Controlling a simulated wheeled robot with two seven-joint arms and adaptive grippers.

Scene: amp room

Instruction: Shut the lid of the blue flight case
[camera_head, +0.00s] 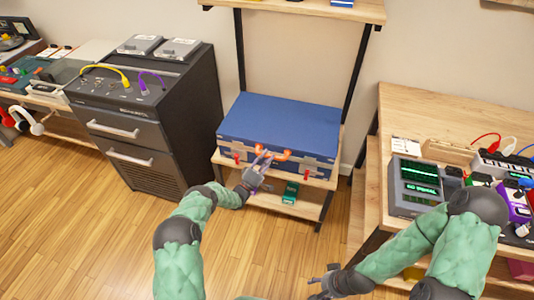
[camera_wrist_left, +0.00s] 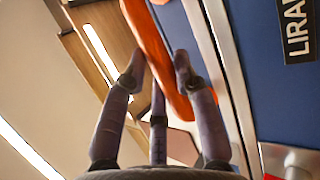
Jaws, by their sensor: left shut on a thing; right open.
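The blue flight case (camera_head: 280,120) rests on the upper board of a wooden shelf unit. Its flat blue lid lies level over the body and looks down. Orange handle parts (camera_head: 266,148) and red latches show on the metal-trimmed front. My left gripper (camera_head: 262,165) is at the front of the case, shut on the orange handle. In the left wrist view the orange handle (camera_wrist_left: 158,50) passes between the fingers (camera_wrist_left: 159,75), beside the blue panel and metal trim. My right gripper (camera_head: 325,282) is open and empty, low in front of the right-hand table.
A black amplifier cabinet (camera_head: 150,120) stands left of the case. The wooden table (camera_head: 440,105) at right holds several devices and cables. A green box (camera_head: 290,191) lies on the lower shelf. The wooden floor (camera_head: 110,220) is open in front.

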